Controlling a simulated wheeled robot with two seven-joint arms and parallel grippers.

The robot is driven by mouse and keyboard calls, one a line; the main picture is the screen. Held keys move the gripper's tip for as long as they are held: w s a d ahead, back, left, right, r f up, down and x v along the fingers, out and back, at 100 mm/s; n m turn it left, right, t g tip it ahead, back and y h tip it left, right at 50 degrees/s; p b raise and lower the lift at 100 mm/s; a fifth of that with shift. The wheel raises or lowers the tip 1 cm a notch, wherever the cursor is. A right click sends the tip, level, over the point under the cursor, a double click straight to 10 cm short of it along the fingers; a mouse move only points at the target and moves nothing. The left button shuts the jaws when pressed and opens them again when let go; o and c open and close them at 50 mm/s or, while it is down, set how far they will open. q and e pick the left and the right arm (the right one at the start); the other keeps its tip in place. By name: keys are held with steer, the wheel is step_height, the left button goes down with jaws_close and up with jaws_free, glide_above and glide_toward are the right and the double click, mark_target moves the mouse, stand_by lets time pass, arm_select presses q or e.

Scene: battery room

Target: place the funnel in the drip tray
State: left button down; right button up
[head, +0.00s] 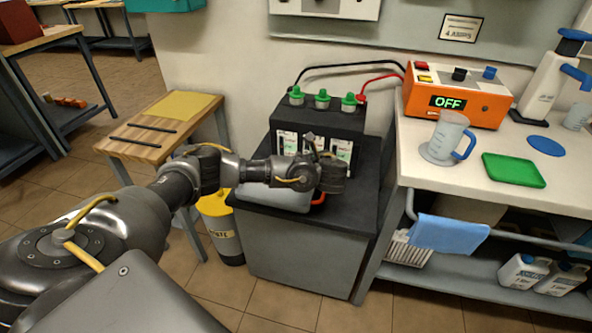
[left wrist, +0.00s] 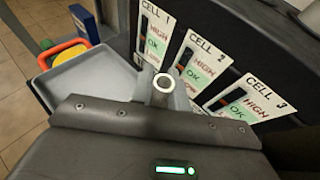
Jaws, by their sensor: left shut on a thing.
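The drip tray (head: 268,198) is a shallow grey tray on the dark stand, in front of the battery. It also shows at the left of the left wrist view (left wrist: 92,82), with an orange handle at its end. My left gripper (head: 328,180) is over the tray's right end, close to the battery front, and shut on the funnel. Of the funnel I see a grey piece with a bright round open end (left wrist: 163,83), just beyond the gripper body; the rest is hidden. I cannot tell whether it touches the tray. My right gripper is out of view.
The battery (head: 345,118) with green caps and cell labels stands right behind the gripper. The bench at right holds a jug (head: 447,135), an orange charger (head: 478,92) reading OFF and a green tray (head: 513,170).

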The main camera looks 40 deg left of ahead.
arm_select(q)
steer(key=shift+a+f, duration=1.2)
steer(key=shift+f, duration=0.3)
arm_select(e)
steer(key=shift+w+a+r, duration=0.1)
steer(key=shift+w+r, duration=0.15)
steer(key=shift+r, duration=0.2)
arm_select(q)
steer(key=f, duration=0.3)
steer(key=shift+a+f+b, duration=0.1)
steer(key=shift+a+b, duration=0.25)
steer(key=shift+w+f, duration=0.1)
steer(key=shift+f, duration=0.2)
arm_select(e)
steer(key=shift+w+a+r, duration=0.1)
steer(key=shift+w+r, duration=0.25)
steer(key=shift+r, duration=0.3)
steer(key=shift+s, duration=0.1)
arm_select(q)
steer(key=c, duration=1.4)
jaws_free()
steer(key=shift+f, duration=0.1)
steer(key=shift+o, duration=0.2)
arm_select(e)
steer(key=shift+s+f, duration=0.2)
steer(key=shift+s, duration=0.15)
